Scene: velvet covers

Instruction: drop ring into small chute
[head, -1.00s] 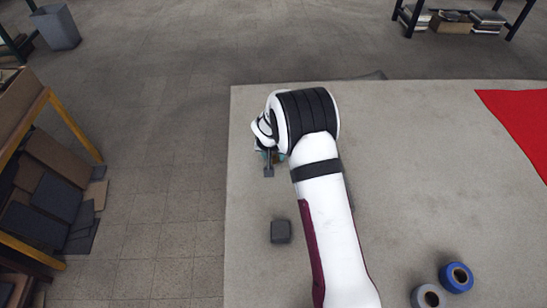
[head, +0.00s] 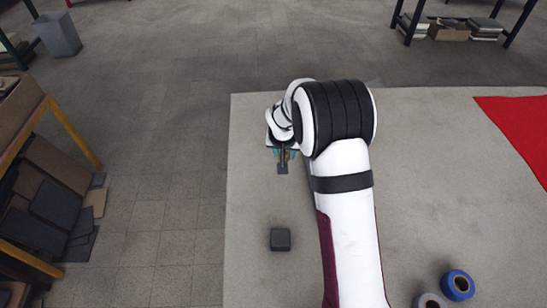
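My gripper (head: 283,162) is over the left part of the pale grey table (head: 250,200), at the end of my white and black arm. Its fingertips look small and dark, with teal and brown bits around them. I cannot tell whether they are apart or hold anything. A small dark grey block-like thing (head: 280,239) stands on the table below the gripper in the picture; I cannot tell whether it is the chute. No ring or chute is clearly recognisable. My arm hides part of the table.
A blue roll (head: 457,285) and a grey roll (head: 430,301) lie at the lower right, close together. A red cloth (head: 520,130) covers the right back of the table. A wooden rack (head: 50,190) stands on the floor at left.

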